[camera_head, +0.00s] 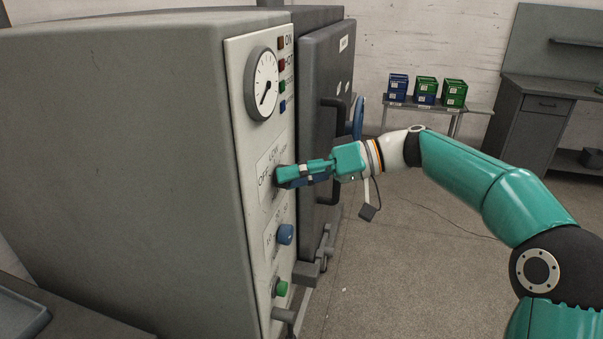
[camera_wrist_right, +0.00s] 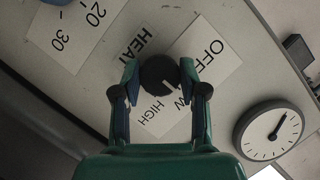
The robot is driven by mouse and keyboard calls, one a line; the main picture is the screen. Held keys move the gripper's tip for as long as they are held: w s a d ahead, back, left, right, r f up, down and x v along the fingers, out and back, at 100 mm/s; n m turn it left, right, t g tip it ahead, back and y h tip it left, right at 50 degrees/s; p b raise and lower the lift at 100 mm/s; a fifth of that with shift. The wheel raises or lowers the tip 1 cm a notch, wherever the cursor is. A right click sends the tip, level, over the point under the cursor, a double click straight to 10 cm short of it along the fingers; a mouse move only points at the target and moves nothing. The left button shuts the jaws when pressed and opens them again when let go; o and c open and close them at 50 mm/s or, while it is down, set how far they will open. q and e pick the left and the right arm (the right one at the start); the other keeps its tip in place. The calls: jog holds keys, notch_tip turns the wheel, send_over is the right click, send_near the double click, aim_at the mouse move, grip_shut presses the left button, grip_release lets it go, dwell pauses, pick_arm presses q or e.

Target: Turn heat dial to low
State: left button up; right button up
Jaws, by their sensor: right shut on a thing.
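The heat dial (camera_wrist_right: 158,73) is a round dark knob on a pale label plate, seen in the right wrist view. A pale mark shows at its lower right edge, near a partly hidden label ending in "W". "OFF" is at its upper right and "HIGH" below it. My right gripper (camera_wrist_right: 158,82) has its two fingers on either side of the dial, shut on it. In the head view my right gripper (camera_head: 283,177) reaches the panel at the "OFF" and "LOW" labels and hides the dial. My left gripper is not in view.
The white control panel (camera_head: 243,150) carries a gauge (camera_head: 262,84) above, a blue knob (camera_head: 285,234) and a green button (camera_head: 280,288) below. A dark door (camera_head: 318,90) with handles stands right of the panel. Crates (camera_head: 426,91) sit on a far table. The floor at right is open.

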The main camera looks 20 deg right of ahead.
jog(key=shift+a+r, duration=0.1)
dwell(0.4)
jog(key=o, duration=1.1)
jog(key=shift+w+a, duration=0.1)
jog(key=shift+w, duration=0.05)
jog(key=shift+o, duration=0.2)
jog(key=v, duration=1.2)
